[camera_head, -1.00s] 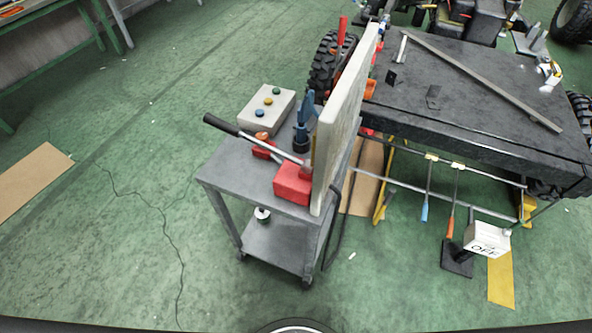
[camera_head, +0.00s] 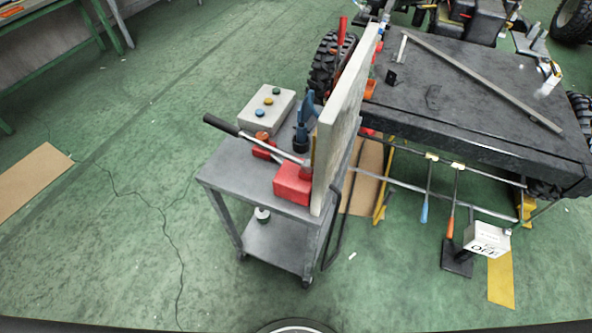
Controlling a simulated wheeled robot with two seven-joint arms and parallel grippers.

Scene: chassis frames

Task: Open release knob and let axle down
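A red pump block (camera_head: 293,184) sits on the front right of a grey cart's top shelf (camera_head: 225,172). A long lever with a black grip (camera_head: 220,124) runs from it toward the upper left. A small orange-red part (camera_head: 263,146) lies behind the lever. A blue part on a dark round base (camera_head: 303,135) stands beside the panel. I cannot tell which part is the release knob. The axle is not clearly visible; a black-treaded wheel (camera_head: 322,68) shows behind the panel, beside the black chassis frame (camera_head: 470,85). Neither of my grippers is in view.
A tall pale panel (camera_head: 345,115) stands at the cart's right edge and hides part of the chassis side. A grey box with coloured buttons (camera_head: 266,109) sits at the cart's back. A white OFF box (camera_head: 487,239) stands at right. Green floor left of the cart is mostly clear.

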